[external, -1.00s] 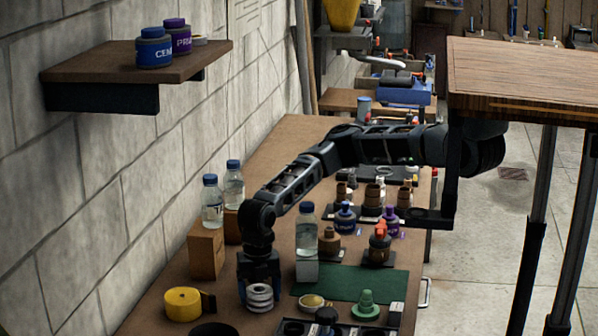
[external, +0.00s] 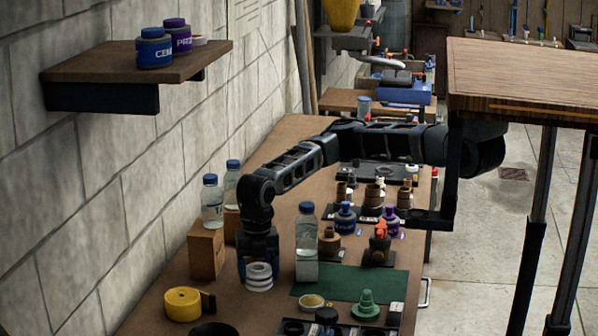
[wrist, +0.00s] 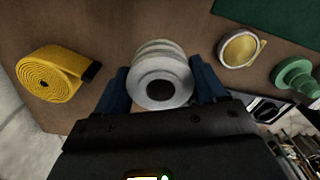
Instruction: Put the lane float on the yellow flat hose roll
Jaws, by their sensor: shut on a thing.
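The lane float (external: 259,276) is a white ribbed spool with a dark hole in its end; it also shows in the wrist view (wrist: 160,70). My gripper (external: 258,268) is shut on it, with a blue finger on each side in the wrist view (wrist: 160,88). The float seems held a little above the bench, though the gap is hard to judge. The yellow flat hose roll (external: 183,304) lies on the bench to the left of the float, its coil showing in the wrist view (wrist: 48,76). Its top is bare.
A clear bottle (external: 306,245) stands right of my gripper. Wooden blocks with bottles (external: 206,250) stand behind, by the wall. A black round thing (external: 213,330) lies in front.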

